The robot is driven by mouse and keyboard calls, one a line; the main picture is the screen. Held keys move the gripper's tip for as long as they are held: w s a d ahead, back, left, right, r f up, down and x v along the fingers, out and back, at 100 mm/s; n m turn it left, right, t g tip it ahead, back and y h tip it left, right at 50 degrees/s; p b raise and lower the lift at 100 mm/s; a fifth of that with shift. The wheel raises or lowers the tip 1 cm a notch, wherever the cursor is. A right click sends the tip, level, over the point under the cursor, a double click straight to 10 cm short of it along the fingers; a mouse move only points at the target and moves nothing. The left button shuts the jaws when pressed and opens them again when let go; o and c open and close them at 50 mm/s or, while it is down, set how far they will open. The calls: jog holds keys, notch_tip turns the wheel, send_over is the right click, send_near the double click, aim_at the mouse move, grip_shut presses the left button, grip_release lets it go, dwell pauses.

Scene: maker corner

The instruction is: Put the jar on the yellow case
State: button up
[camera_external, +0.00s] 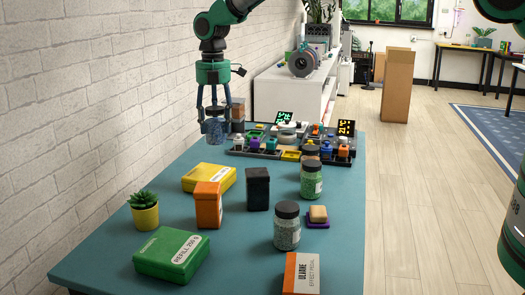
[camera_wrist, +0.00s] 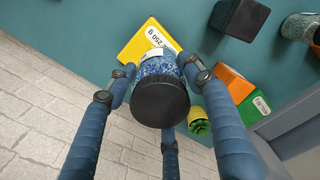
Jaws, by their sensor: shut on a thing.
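The jar (camera_wrist: 160,82) has a dark lid and speckled blue contents with a white label. My gripper (camera_wrist: 158,72) is shut on it, with its fingers around the jar's sides. In the external view my gripper (camera_external: 213,112) points down and holds the blue jar (camera_external: 214,133) in the air, near the table's left edge. The yellow case (camera_external: 209,178) lies flat on the table, below and nearer the camera than the jar. In the wrist view the yellow case (camera_wrist: 140,45) shows behind the jar, which hides part of it.
An orange box (camera_external: 208,206) and a black box (camera_external: 258,189) stand close to the case. A potted plant (camera_external: 144,210), a green case (camera_external: 171,254) and other jars, such as a green one (camera_external: 311,181), stand around. A brick wall (camera_external: 80,90) runs along the left.

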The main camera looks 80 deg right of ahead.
aim_at(216, 142)
jog(key=shift+f, duration=3.05)
jog(key=shift+f, duration=0.1)
jog(key=shift+f, duration=1.8)
jog(key=shift+f, duration=0.15)
jog(key=o, duration=1.5)
jog(key=shift+r, duration=0.2)
